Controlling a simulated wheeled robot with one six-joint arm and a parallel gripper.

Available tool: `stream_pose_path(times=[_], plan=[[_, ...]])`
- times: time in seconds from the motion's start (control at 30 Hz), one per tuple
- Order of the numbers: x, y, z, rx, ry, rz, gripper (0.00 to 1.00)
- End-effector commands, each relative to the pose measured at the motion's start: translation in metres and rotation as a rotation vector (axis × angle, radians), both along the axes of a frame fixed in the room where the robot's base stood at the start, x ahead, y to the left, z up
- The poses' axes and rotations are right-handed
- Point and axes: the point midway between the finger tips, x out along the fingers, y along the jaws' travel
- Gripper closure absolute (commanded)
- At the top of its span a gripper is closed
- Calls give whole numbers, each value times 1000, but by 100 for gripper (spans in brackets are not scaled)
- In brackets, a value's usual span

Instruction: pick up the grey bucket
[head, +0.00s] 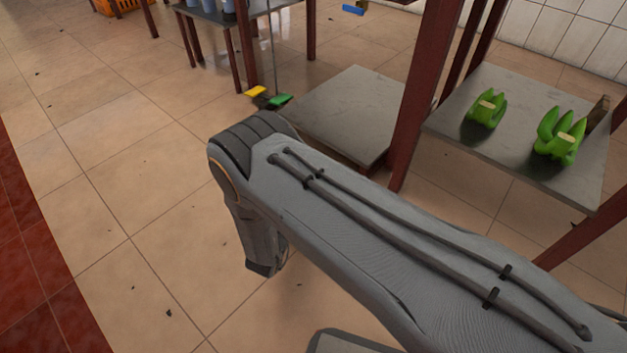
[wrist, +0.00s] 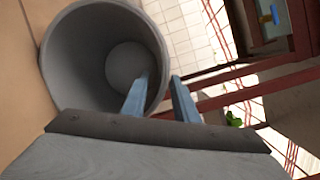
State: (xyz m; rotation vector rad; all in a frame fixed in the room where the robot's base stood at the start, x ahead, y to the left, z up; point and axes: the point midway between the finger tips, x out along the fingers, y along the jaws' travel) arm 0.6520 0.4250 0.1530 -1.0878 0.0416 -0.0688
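The grey bucket (wrist: 62,62) fills the left and middle of the wrist view, its open mouth facing the camera. My gripper (wrist: 158,86) is open, with a visible gap between its two fingers. The left finger overlaps the bucket's mouth and the right finger lies just outside the rim, so the rim runs between them. I cannot tell whether either finger touches the bucket. In the head view the bucket and my fingers do not show; my arm crosses the picture.
Green banana bunches (head: 559,138) sit on a metal-topped table (head: 483,78) at the right. A low grey platform (head: 345,112) stands by a red post (head: 420,90). Yellow and green pieces (head: 279,101) are beside the platform. The tiled floor at left is mostly clear.

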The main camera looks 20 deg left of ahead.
Motion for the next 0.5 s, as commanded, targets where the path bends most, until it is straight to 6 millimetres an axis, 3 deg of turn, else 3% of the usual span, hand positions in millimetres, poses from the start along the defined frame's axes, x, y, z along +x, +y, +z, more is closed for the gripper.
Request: stream_pose_path(times=[0.27, 0.5], plan=[[18, 1, -2, 1, -1, 3, 73], [46, -4, -5, 2, 0, 0, 73]])
